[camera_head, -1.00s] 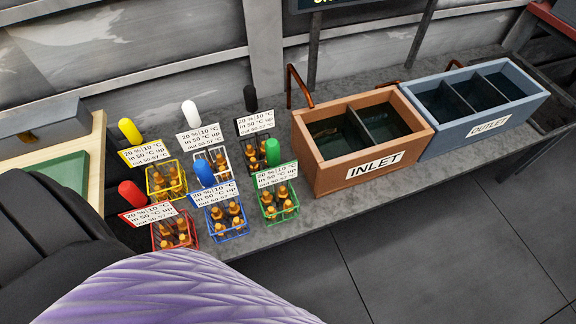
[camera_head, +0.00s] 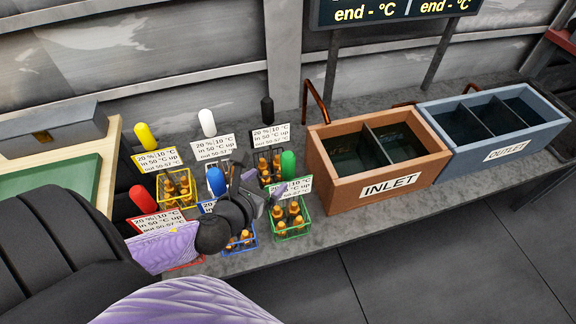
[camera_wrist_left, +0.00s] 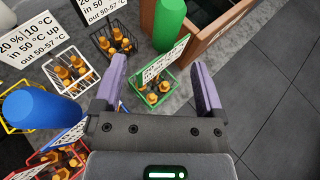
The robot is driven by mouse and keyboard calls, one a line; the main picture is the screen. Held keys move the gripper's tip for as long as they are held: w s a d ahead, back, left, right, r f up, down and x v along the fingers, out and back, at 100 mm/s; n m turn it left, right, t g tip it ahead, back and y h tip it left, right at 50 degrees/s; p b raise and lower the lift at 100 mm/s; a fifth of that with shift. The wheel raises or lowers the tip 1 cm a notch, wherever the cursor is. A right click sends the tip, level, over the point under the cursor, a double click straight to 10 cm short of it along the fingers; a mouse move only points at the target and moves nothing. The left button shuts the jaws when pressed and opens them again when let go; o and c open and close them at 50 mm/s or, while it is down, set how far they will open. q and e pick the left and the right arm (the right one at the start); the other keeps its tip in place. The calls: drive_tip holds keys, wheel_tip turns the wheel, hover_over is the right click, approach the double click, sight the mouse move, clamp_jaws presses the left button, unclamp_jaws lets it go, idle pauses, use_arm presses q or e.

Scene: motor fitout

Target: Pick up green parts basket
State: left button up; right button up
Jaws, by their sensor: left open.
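My left gripper (camera_head: 264,188) is open and empty, above and just left of this basket, partly hiding the blue basket (camera_head: 238,248). I see no contact. My right gripper is not in view.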

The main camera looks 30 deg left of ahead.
sight(284, 169)
use_arm(q)
drive_tip(key=x, duration=0.3)
drive_tip(key=b+x, duration=0.1)
drive_tip(key=x, duration=0.2)
drive_tip(key=d+b+x, duration=0.1)
drive_tip(key=x, duration=0.2)
drive_tip(key=shift+w+f, duration=0.1)
clamp_jaws()
idle(0.9)
